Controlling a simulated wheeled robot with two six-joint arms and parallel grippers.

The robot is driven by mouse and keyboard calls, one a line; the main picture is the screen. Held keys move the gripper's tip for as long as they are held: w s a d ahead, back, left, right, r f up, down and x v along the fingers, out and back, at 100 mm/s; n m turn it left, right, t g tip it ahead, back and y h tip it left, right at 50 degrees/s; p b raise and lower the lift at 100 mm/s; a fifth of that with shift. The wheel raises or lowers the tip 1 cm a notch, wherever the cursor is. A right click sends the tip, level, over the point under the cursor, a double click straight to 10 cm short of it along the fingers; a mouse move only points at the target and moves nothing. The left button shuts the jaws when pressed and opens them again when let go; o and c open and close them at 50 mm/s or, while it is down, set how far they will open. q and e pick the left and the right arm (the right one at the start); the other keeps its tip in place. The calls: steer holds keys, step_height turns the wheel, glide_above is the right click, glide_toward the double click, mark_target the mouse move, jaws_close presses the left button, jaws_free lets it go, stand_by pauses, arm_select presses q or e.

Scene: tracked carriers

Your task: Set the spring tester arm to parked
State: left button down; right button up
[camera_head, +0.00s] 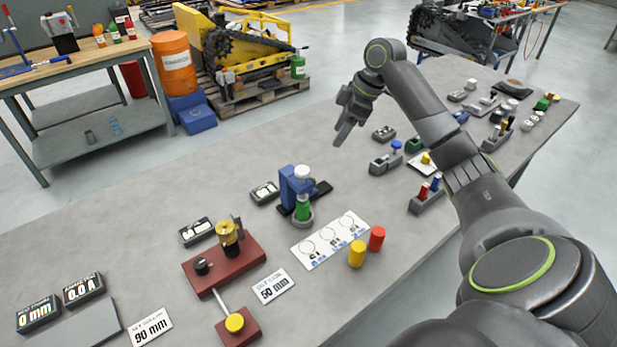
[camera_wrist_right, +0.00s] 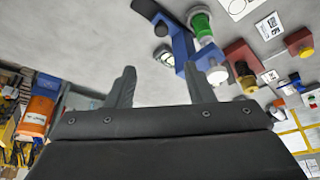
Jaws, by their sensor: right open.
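A small blue stand (camera_head: 287,187), which looks like the spring tester, is upright on the grey table. A white knob (camera_head: 302,172) tops it, and a green cylinder (camera_head: 303,209) stands below the knob on a grey round base. In the right wrist view the blue stand (camera_wrist_right: 181,45), white knob (camera_wrist_right: 217,73) and green cylinder (camera_wrist_right: 201,26) lie just beyond the fingers. My right gripper (camera_head: 345,128) is open and empty above the table, behind and right of the stand and apart from it. It also shows in the right wrist view (camera_wrist_right: 161,78). My left gripper is out of view.
A dark red base (camera_head: 232,268) with a brass part, and a rod with a yellow knob (camera_head: 235,323), stand front left. A white card (camera_head: 330,240) with circles lies beside yellow (camera_head: 357,254) and red (camera_head: 377,238) cylinders.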

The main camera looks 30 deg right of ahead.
steer(key=p, duration=0.3)
glide_toward(314, 181)
steer(key=x, duration=0.8)
steer(key=shift+w+a+f, duration=0.15)
steer(key=shift+w+a, duration=0.1)
steer(key=shift+a, duration=0.1)
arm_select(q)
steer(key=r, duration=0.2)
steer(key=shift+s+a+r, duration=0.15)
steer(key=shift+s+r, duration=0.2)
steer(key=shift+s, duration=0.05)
arm_select(e)
steer(key=shift+c, duration=0.5)
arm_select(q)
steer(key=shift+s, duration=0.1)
arm_select(e)
jaws_close()
